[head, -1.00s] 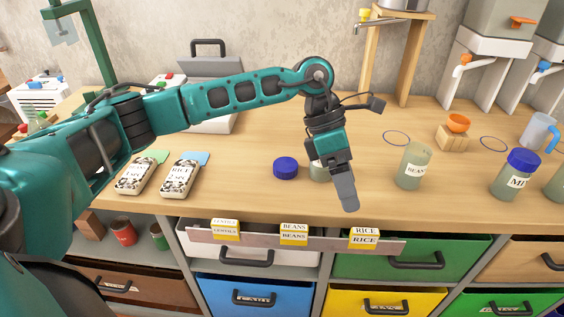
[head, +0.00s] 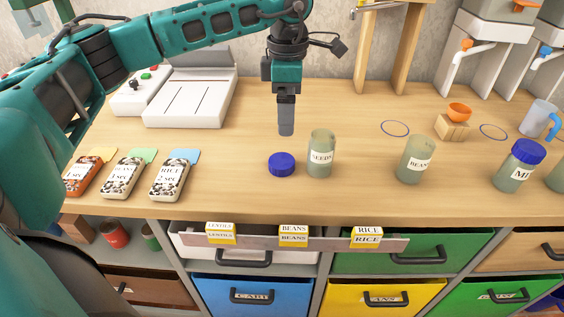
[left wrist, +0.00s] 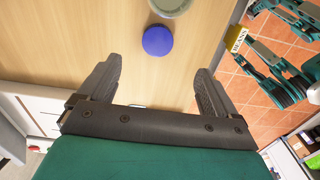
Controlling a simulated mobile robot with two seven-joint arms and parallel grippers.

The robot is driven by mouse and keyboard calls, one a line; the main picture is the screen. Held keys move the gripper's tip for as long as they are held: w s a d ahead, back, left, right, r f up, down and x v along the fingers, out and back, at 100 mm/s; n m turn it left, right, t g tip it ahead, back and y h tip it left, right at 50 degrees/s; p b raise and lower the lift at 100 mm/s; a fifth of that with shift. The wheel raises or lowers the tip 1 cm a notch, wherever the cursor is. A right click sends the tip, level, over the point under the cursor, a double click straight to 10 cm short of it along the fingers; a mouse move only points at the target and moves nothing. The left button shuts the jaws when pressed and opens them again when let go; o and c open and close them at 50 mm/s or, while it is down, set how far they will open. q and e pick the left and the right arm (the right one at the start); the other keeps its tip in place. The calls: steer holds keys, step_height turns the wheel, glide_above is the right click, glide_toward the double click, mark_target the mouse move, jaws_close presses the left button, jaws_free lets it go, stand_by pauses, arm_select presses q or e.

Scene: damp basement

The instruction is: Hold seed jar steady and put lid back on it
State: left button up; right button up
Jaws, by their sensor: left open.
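The seed jar (head: 320,155), a greenish clear jar labelled SEEDS, stands upright and uncovered on the wooden bench. Its round blue lid (head: 281,164) lies flat on the bench just left of it. My left gripper (head: 286,132) is above the bench behind the lid, empty and apart from both. In the left wrist view the left gripper (left wrist: 158,88) is open, with the lid (left wrist: 157,41) ahead of the gap between its fingers. The jar (left wrist: 170,6) is partly cut off at the top edge there. My right gripper is not in view.
An open BEANS jar (head: 416,160) and a blue-lidded jar (head: 519,167) stand to the right. A white device (head: 190,103) stands behind. Drawers run below the bench's front edge. Bench space around the lid is clear.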

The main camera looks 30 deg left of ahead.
arm_select(q)
glide_above(284, 161)
steer(key=f, duration=0.7)
steer(key=shift+w+d+f, duration=0.1)
steer(key=shift+d+f, duration=0.05)
steer(key=shift+d, duration=0.1)
steer(key=shift+f, duration=0.1)
steer(key=f, duration=0.5)
steer(key=shift+a, duration=0.3)
steer(key=c, duration=1.1)
steer(key=shift+r, duration=0.1)
